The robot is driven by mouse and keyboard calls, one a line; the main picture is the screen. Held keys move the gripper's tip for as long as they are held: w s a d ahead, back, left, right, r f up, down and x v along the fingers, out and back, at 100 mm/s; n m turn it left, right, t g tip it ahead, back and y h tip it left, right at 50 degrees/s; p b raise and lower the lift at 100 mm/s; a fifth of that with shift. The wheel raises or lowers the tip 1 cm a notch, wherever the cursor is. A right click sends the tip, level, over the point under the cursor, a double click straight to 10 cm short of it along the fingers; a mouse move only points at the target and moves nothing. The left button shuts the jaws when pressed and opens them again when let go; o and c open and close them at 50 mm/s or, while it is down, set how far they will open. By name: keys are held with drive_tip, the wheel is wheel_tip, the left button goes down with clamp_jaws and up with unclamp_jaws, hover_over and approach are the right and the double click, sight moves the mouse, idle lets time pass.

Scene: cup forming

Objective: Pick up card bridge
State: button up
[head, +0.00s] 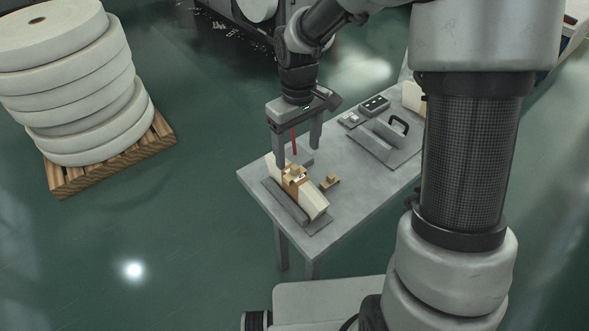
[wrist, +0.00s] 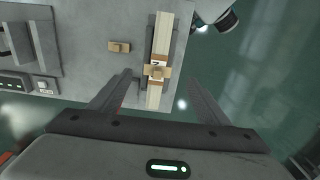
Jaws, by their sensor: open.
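A long cream stack (head: 314,204) of card-like pieces lies in a grey holder on the table, with an orange-brown band around its middle. A small tan cardboard-like piece (head: 296,177) sits across the stack at the band; it also shows in the wrist view (wrist: 157,71). A similar small tan piece (head: 330,182) lies apart on the table, also in the wrist view (wrist: 119,46). I cannot tell for certain which is the card bridge. My gripper (head: 298,156) is open and empty above the stack. In the wrist view its fingers (wrist: 160,82) straddle the stack's line.
The grey table (head: 260,184) also carries a grey block with a black handle (head: 396,128) and a dark control box (head: 374,104). A thin red rod (head: 294,141) shows between my fingers. Large cream rolls (head: 75,85) stand on a wooden pallet (head: 110,174) at left.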

sight(298, 176)
drive_tip(key=f, duration=0.9)
drive_tip(key=shift+w+f, duration=0.1)
drive_tip(key=shift+w, duration=0.15)
drive_tip(key=c, duration=1.2)
